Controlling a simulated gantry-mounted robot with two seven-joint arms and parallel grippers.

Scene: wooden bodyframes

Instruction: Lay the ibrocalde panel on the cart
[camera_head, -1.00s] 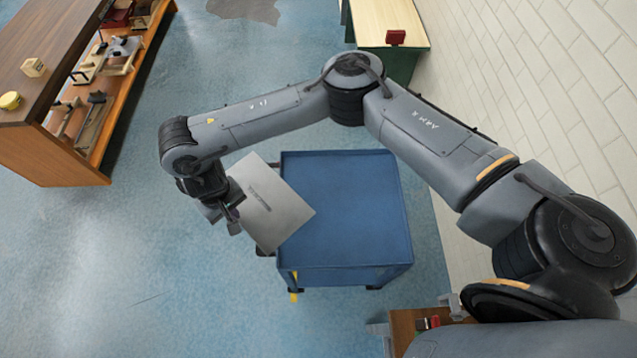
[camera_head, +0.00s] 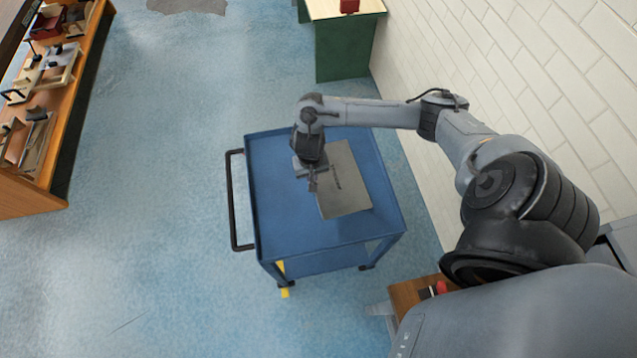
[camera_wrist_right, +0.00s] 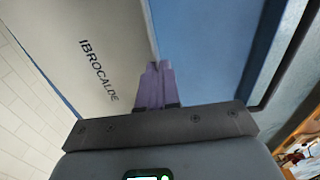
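The ibrocalde panel (camera_head: 345,185) is a thin grey rectangular sheet over the right part of the blue cart top (camera_head: 275,215), within its outline. Whether it rests flat on the top I cannot tell. Its dark IBROCALDE lettering shows in the right wrist view, where the panel (camera_wrist_right: 85,45) fills the left side. My right gripper (camera_head: 312,185) is at the panel's left edge. Its purple fingers (camera_wrist_right: 157,75) look closed together on that edge, with part of the contact hidden. My left gripper is not in view.
The cart has a black push handle (camera_head: 233,200) on its left side. A white brick wall (camera_head: 500,80) runs along the right. A wooden shelf (camera_head: 45,110) with tools stands at the left, and a green cabinet (camera_head: 343,48) at the back. The floor between shelf and cart is open.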

